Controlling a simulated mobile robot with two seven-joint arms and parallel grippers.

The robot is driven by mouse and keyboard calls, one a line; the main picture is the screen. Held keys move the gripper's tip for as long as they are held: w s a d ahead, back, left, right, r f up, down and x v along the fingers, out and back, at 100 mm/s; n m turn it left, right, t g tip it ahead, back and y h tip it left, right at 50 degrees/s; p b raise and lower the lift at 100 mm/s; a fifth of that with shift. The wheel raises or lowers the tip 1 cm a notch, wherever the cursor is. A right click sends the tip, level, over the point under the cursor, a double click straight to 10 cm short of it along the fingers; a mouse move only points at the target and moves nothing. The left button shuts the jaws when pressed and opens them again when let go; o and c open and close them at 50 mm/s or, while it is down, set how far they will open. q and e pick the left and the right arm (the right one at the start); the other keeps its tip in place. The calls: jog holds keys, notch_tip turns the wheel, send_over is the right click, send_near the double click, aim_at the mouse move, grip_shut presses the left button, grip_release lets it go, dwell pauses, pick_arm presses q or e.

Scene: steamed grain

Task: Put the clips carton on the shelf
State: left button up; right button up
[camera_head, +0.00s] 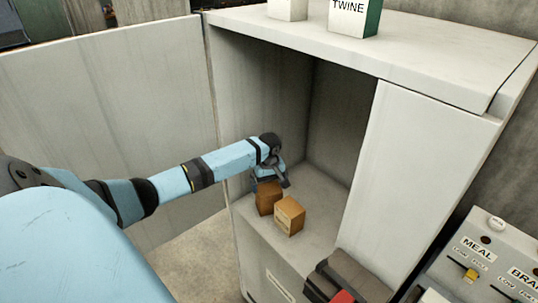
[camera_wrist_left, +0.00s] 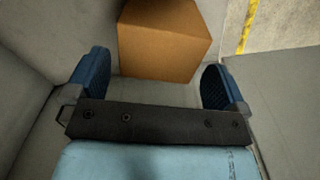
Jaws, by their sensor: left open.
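Two small brown cartons stand on the shelf floor inside the open white cabinet (camera_head: 322,248). The nearer carton (camera_head: 289,216) has a label too small to read, so I cannot tell which one is the clips carton. The other carton (camera_head: 267,198) stands close beside it, just under my left gripper (camera_head: 270,181). My left gripper is open and empty. In the left wrist view, a plain brown carton (camera_wrist_left: 163,40) lies just beyond the gap between the spread blue fingers of my gripper (camera_wrist_left: 155,72), seemingly not held.
The cabinet door (camera_head: 110,110) is swung open at the left. A TWINE box (camera_head: 352,18) and a white box (camera_head: 287,9) stand on the cabinet top. A dark and red object (camera_head: 345,283) is at the bottom, beside a MEAL and BRAN control panel (camera_head: 485,265).

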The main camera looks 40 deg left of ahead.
pick_arm(q)
notch_tip(320, 180, up, 7)
jog(key=shift+f, duration=0.2)
pick_arm(e)
jog(key=shift+f, duration=0.2)
dwell(0.4)
